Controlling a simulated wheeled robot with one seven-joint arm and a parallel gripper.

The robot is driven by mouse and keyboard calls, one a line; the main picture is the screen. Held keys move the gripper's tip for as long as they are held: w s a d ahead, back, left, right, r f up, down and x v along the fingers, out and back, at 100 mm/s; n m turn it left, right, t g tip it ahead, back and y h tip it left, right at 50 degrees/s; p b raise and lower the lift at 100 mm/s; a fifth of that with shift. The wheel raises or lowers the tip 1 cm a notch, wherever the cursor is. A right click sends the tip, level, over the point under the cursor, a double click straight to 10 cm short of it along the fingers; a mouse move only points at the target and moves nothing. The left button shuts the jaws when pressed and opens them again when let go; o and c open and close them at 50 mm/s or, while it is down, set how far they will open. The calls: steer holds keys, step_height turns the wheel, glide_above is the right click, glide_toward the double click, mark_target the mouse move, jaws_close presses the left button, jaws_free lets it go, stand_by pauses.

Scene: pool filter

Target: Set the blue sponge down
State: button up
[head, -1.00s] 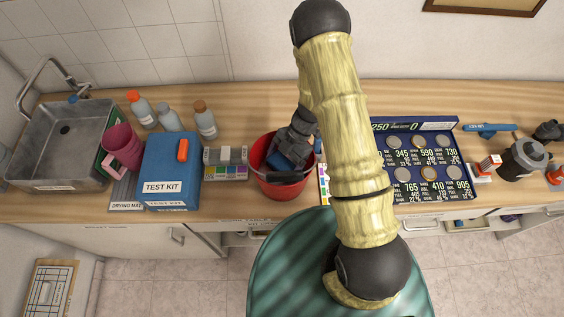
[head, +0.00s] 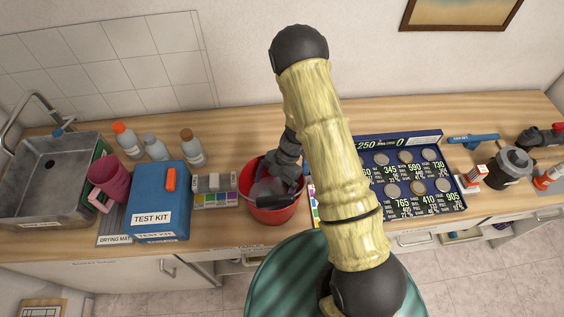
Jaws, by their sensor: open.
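The red bucket (head: 272,212) stands on the wooden counter at the middle of the head view. My dark grey gripper (head: 276,190) reaches down into the bucket's mouth and is open. Its fingers and the bucket's inside overlap, so the fingertips are hard to make out. I cannot make out the blue sponge now; the gripper and the bucket wall hide much of the bucket's inside.
A blue test kit box (head: 160,203) and a colour-patch strip (head: 215,198) stand left of the bucket. A dark blue board with round discs (head: 410,205) lies to the right. A steel sink (head: 40,205) is at far left. Bottles (head: 192,150) stand behind the kit.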

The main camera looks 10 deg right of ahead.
steer(key=b+v, duration=0.3)
steer(key=v, duration=1.3)
steer(key=shift+d+r, duration=0.1)
steer(key=shift+r, duration=0.1)
steer(key=shift+w, duration=0.15)
steer(key=w+a+r+m+t+y+b, duration=0.1)
steer(key=w+a+r+m+t, duration=0.1)
steer(key=w+t, duration=0.1)
steer(key=w+a+r+m+t+y, duration=0.1)
steer(key=w+a+r+m+t, duration=0.1)
steer(key=w+m+t, duration=0.15)
steer(key=w+d+r+m+t+h, duration=0.2)
steer(key=d+r+m+t+h, duration=0.1)
steer(key=d+r+m+t, duration=0.25)
steer(key=s+d+f+m+g+h+b, duration=0.1)
steer(key=s+f+m+g+h, duration=0.1)
steer(key=s+m, duration=0.5)
steer(key=s+d+f+m+g+h+b, duration=0.1)
steer(key=s+d+f+m+g+h, duration=0.1)
steer(key=s+m, duration=0.6)
steer(key=s+g, duration=0.1)
steer(key=s, duration=0.5)
steer(key=shift+f, duration=0.2)
